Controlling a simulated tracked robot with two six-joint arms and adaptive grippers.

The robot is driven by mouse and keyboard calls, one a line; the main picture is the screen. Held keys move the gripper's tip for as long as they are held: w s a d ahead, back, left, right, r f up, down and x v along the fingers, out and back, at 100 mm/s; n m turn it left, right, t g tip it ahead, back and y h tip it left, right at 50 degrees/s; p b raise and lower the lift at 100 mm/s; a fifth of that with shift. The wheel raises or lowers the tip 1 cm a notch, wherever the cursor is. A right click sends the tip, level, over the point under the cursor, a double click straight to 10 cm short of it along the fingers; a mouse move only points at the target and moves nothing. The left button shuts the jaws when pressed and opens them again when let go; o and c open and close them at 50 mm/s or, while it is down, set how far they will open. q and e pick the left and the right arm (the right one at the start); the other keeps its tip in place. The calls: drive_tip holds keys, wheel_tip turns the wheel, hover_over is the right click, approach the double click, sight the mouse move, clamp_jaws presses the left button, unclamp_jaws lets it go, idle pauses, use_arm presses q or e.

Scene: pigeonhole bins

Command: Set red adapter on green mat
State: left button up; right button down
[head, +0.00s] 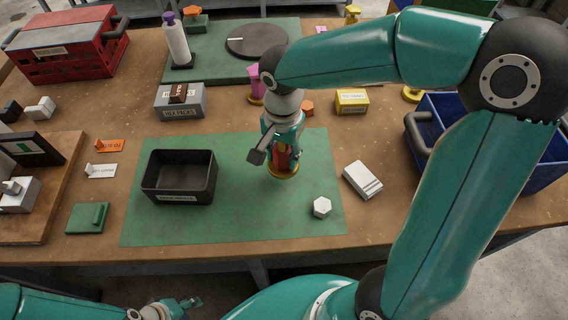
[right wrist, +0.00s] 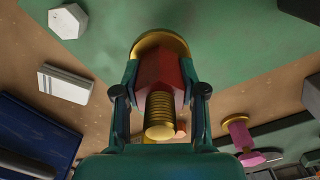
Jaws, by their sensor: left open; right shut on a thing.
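The red adapter (head: 282,161), with a gold flange at its lower end, is upright in my right gripper (head: 279,150) over the right part of the green mat (head: 250,223). In the right wrist view the red body (right wrist: 161,72) sits between the two fingers of the right gripper (right wrist: 160,88), with a gold threaded end toward the camera. The fingers are shut on it. I cannot tell whether the flange touches the mat. My left gripper (head: 184,304) is open and empty at the bottom edge, in front of the table.
A black open bin (head: 180,195) stands on the mat's left part. A white hexagonal piece (head: 321,207) is on its front right. A white box (head: 362,180) lies off its right edge. A blue crate (head: 540,178) is further right. The mat's front middle is clear.

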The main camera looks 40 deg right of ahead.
sight(283, 167)
drive_tip(key=shift+s+f, duration=0.1)
drive_tip(key=shift+f, duration=2.2)
drive_tip(key=shift+f, duration=0.1)
drive_tip(key=c, duration=0.7)
unclamp_jaws()
drive_tip(key=shift+o, duration=0.2)
wheel_tip(283, 167, up, 12)
drive_tip(key=shift+r, duration=0.1)
